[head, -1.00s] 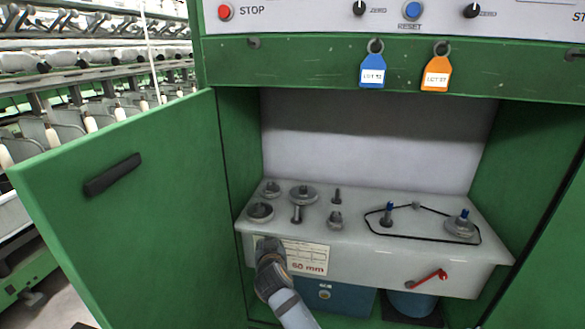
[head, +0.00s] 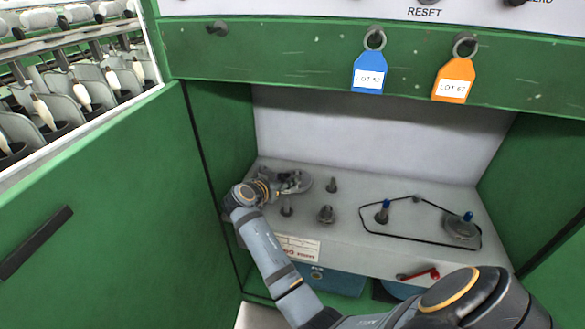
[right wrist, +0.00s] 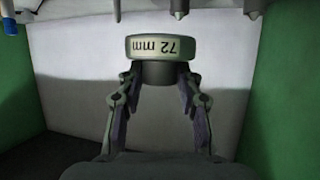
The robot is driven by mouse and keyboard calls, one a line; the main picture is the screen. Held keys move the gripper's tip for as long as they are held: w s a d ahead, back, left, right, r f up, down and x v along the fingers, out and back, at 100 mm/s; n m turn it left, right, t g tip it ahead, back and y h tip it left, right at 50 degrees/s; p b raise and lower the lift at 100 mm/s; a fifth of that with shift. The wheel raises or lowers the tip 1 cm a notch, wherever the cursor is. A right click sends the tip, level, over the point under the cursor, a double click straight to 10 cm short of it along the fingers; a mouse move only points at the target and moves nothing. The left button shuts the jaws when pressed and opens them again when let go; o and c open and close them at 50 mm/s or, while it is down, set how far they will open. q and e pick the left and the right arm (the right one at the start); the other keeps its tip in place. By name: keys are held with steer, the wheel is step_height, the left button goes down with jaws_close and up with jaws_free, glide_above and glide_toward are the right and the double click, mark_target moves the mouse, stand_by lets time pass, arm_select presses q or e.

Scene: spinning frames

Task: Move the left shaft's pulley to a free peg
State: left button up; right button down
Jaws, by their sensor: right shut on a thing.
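My right gripper (head: 288,184) is at the back left of the light deck (head: 360,245), shut on the hub of a grey pulley (head: 300,182). In the right wrist view the pulley (right wrist: 160,47) reads "72 mm" upside down between the fingertips (right wrist: 160,82). Whether it still sits on a peg is hidden. The blue-tipped left shaft (head: 382,213) carries no visible wide pulley; a black belt (head: 400,236) runs around it and the right shaft's pulley (head: 460,228). A bare peg (head: 332,185) and another peg (head: 286,208) stand nearby. My left gripper is not in view.
A red-handled crank (head: 420,274) juts from the deck's front. Green cabinet walls and an open door (head: 110,200) bound the space. Blue (head: 369,73) and orange (head: 455,80) tags hang above. My forearm covers the deck's left corner.

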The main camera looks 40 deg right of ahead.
mark_target(283, 192)
steer(key=shift+s+a+f+b, duration=0.1)
steer(key=shift+s+a+b, duration=0.05)
steer(key=shift+a+b, duration=0.15)
steer(key=shift+d+f+b, duration=0.15)
steer(key=shift+f+b, duration=0.3)
steer(key=shift+f, duration=0.4)
steer(key=shift+r, duration=0.1)
steer(key=shift+f+b, duration=0.3)
steer(key=shift+b, duration=0.05)
stand_by(0.6)
steer(key=shift+f+b, duration=1.15)
steer(key=shift+f, duration=0.25)
